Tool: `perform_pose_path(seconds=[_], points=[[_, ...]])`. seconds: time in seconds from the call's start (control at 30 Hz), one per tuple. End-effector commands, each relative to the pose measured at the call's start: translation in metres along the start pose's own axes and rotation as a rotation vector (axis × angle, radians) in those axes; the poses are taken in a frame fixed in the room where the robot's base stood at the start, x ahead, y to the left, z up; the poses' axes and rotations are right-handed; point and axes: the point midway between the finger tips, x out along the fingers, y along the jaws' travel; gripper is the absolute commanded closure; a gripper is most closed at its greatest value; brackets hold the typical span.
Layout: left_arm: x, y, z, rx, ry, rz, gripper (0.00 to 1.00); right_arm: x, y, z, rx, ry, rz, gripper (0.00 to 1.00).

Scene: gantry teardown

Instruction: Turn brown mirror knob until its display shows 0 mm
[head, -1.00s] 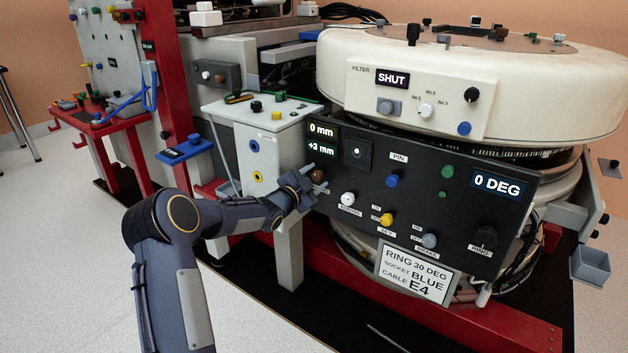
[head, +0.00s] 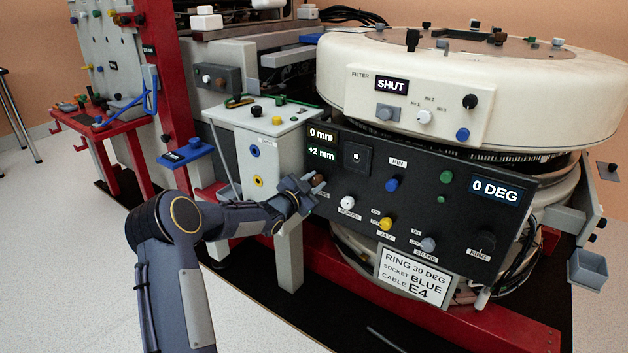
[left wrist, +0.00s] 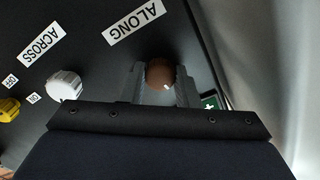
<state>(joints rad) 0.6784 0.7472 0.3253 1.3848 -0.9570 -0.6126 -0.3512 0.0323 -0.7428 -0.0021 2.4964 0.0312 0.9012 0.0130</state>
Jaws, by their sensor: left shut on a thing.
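The brown mirror knob (head: 318,180) sits at the left end of the dark control panel (head: 375,215). In the left wrist view the brown knob (left wrist: 160,73) stands between the two fingers, under the label ALONG (left wrist: 133,22). My left gripper (head: 308,188) is shut on it; the left wrist view shows the gripper (left wrist: 160,86) with a finger on each side. Two small displays are above the knob: the upper (head: 322,135) reads 0 mm and the lower (head: 321,154) reads +2 mm. My right gripper is not in view.
A white ACROSS knob (head: 347,202) is right of the brown knob. Blue (head: 392,185), yellow (head: 385,223) and grey (head: 428,244) knobs sit farther right. A white box (head: 270,150) with blue and yellow sockets stands just left of the panel.

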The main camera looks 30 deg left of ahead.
Motion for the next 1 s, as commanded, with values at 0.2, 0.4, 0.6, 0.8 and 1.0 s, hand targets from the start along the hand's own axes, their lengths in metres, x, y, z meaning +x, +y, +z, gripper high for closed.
perform_pose_path(seconds=[0.2, 0.4, 0.6, 0.8, 1.0], points=[[0.0, -0.002, -0.002, -0.198, -0.001, 0.001, 0.95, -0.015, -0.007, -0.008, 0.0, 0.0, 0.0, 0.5], [0.0, -0.002, -0.001, -0.389, -0.002, 0.001, 0.95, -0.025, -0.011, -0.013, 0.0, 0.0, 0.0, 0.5], [0.0, -0.001, -0.001, -0.566, -0.001, 0.001, 0.95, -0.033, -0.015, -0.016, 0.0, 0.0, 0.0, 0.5], [0.0, -0.001, -0.001, -0.707, -0.001, 0.001, 0.95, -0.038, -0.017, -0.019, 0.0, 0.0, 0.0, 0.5], [0.0, -0.001, 0.001, -0.802, -0.002, 0.001, 0.95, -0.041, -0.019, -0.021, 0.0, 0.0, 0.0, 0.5]])
